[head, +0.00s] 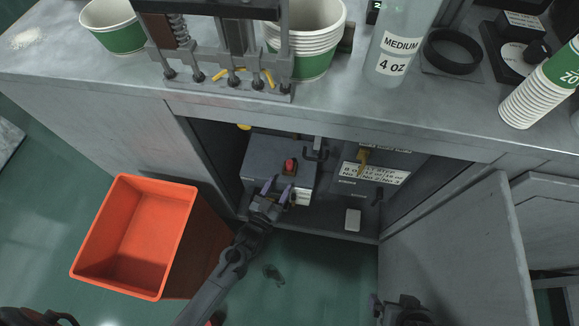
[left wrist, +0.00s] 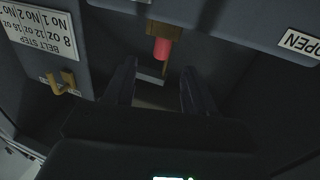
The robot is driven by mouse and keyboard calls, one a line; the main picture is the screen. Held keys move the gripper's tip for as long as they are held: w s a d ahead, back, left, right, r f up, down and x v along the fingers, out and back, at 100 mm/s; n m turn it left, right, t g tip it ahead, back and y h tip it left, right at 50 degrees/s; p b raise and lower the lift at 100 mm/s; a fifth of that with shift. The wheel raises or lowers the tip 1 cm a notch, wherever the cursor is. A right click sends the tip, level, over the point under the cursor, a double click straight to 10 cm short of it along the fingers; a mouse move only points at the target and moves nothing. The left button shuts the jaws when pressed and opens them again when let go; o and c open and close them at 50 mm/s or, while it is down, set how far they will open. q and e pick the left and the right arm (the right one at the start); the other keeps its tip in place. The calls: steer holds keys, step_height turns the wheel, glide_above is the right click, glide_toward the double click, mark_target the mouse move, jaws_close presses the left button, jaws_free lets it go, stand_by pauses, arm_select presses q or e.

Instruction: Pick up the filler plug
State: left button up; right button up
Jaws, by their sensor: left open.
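A small red plug (head: 290,166) with a brass-coloured collar, which looks like the filler plug, sits on a dark grey box (head: 262,158) inside the open cabinet. In the left wrist view the red plug (left wrist: 162,48) shows just beyond the fingertips, near the middle of the gap. My left gripper (head: 279,190) reaches into the cabinet with its fingers apart and nothing between them. Its two dark fingers (left wrist: 158,78) also show in the left wrist view. My right gripper (head: 388,304) is partly in view at the bottom edge, and its jaws are unclear.
A labelled panel (head: 372,174) with a yellow hook-like handle (head: 363,160) stands right of the box. The open cabinet door (head: 450,250) is at right. An orange bin (head: 120,285) stands on the floor at left. The counter (head: 400,112) overhangs with cups and a bottle.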

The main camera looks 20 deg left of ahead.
mark_target(288, 167)
arm_select(q)
steer(key=w+b, duration=0.1)
steer(key=w, duration=0.3)
steer(key=shift+w+d+b, duration=0.15)
steer(key=shift+w+b, duration=0.15)
steer(key=shift+w, duration=0.2)
steer(key=w+b, duration=0.3)
steer(key=w, duration=0.1)
steer(key=shift+r, duration=0.1)
steer(key=shift+w+r, duration=0.1)
steer(key=shift+w, duration=0.35)
steer(key=shift+s, duration=0.15)
steer(key=shift+c, duration=0.8)
steer(key=c, duration=0.9)
jaws_close()
steer(key=shift+r, duration=0.15)
